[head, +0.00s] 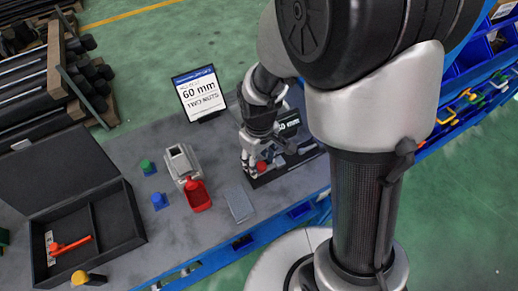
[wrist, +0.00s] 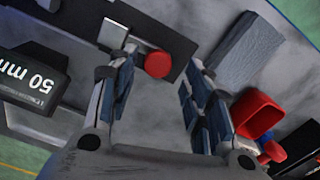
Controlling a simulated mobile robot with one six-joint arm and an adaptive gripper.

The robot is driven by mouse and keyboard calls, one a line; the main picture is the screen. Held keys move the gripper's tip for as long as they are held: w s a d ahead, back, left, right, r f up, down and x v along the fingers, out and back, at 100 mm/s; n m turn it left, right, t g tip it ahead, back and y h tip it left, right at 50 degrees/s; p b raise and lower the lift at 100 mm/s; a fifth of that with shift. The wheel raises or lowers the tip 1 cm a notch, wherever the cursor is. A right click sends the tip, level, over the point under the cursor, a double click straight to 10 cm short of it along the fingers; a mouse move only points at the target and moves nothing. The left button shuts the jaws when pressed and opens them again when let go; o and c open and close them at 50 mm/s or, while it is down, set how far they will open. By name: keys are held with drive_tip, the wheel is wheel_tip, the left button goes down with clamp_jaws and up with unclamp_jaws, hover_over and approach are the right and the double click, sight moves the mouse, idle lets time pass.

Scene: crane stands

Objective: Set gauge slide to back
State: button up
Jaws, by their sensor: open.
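The gauge has a dark base (head: 288,170) on the bench's right part, with a block display (head: 288,126) behind it. In the wrist view the display (wrist: 35,82) reads 50 mm. A round red knob (wrist: 158,64) sits on the dark base and also shows in the head view (head: 262,166); it seems to be the slide's handle. My gripper (wrist: 163,62) is open, with one fingertip on either side of the knob, apparently apart from it. In the head view my gripper (head: 247,168) is just left of the knob. My arm hides part of the gauge.
A sign (head: 200,94) reading 60 mm stands behind. A grey plate (head: 238,204), red scoop (head: 197,196) and grey block-like fixture (head: 181,160) are left of the gauge. Blue (head: 159,201) and green (head: 147,167) pieces and an open dark case (head: 135,228) lie farther left.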

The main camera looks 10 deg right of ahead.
wheel_tip(320, 180, up, 11)
idle(0.3)
idle(0.4)
drive_tip(key=s+d+r+m+t, duration=0.2)
drive_tip(key=s+d+r+m, duration=0.1)
drive_tip(key=s+r, duration=0.2)
drive_tip(key=s+d+r+m+t, duration=0.2)
drive_tip(key=s+d+r+m, duration=0.1)
drive_tip(key=s+r, duration=0.3)
drive_tip(key=s, duration=0.2)
drive_tip(key=shift+s+d+m+t, duration=0.25)
drive_tip(key=shift+s+m+t, duration=0.05)
drive_tip(key=shift+s, duration=0.1)
idle(0.4)
